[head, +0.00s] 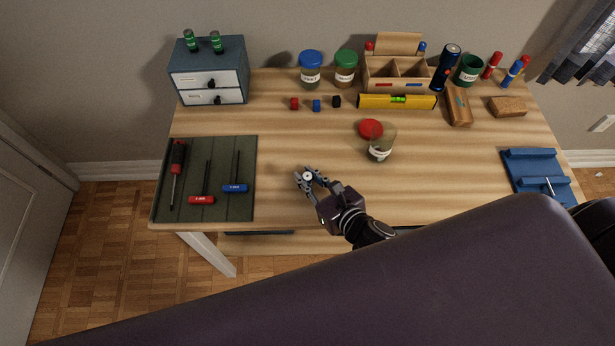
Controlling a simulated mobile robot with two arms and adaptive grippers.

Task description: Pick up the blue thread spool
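A small blue piece (316,105), which looks like the blue thread spool, stands on the desk between a red one (294,103) and a black one (336,101). It is too small to make out any thread. My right gripper (305,173) is over the front middle of the desk, fingers pointing to the back left. My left gripper is not in view.
A yellow level (398,102) lies behind. A tool mat (235,206) is at left, a drawer cabinet (208,62) at back left. The desk between gripper and blue piece is clear.

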